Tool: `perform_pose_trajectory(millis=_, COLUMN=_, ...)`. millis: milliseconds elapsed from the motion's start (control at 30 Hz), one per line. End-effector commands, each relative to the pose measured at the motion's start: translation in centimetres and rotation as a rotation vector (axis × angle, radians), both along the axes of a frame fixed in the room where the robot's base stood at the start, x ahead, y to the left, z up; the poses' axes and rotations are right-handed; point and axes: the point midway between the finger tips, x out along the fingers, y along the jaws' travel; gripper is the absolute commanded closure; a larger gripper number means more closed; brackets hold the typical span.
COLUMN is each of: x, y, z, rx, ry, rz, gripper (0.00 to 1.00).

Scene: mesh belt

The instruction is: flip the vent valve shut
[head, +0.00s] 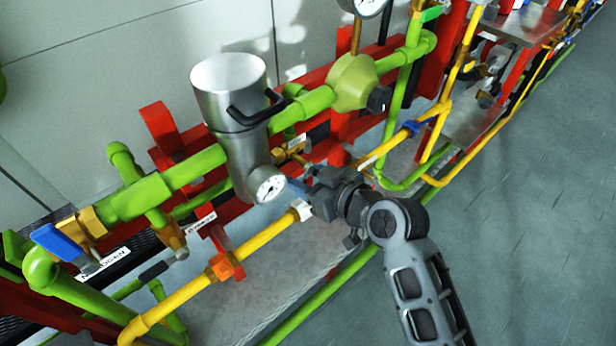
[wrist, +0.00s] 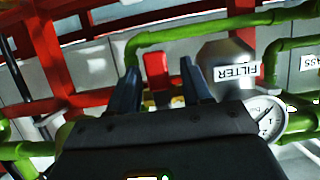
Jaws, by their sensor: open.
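No label reading "vent" is legible, so I cannot tell for certain which valve is the vent valve. A small brass valve (head: 292,148) with a white tag sits behind the filter, near my gripper (head: 298,187). In the wrist view, my gripper (wrist: 159,68) is open with nothing held. Between its fingers shows a red upright piece (wrist: 157,70) with brass-coloured parts below it. I cannot tell whether it is a valve handle or part of the frame. My gripper is right of the filter's gauge (head: 268,185), just above the yellow pipe; the finger gap is hidden in the head view.
The grey filter canister (head: 228,90) stands close left of my gripper; its FILTER label shows in the wrist view (wrist: 238,70). A blue-handled valve (head: 57,242) is at far left. An orange fitting (head: 224,265) is on the yellow pipe (head: 262,238). Floor at right (head: 530,190) is clear.

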Motion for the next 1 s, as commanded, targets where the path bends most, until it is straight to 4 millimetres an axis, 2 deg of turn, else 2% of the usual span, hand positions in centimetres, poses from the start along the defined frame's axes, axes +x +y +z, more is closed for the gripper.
perform_pose_trajectory(millis=167, x=-0.8, y=-0.6, z=0.4, rx=0.000, ry=-0.001, rz=-0.002, gripper=0.51)
perform_pose_trajectory(millis=433, x=-4.0, y=-3.0, z=1.9, rx=0.000, ry=0.000, rz=-0.001, gripper=0.51)
perform_pose_trajectory(millis=600, x=-5.4, y=-4.1, z=2.7, rx=0.000, ry=0.001, rz=-0.001, gripper=0.51)
perform_pose_trajectory(millis=1000, x=-5.8, y=-4.3, z=3.0, rx=0.000, ry=0.000, rz=0.000, gripper=0.51)
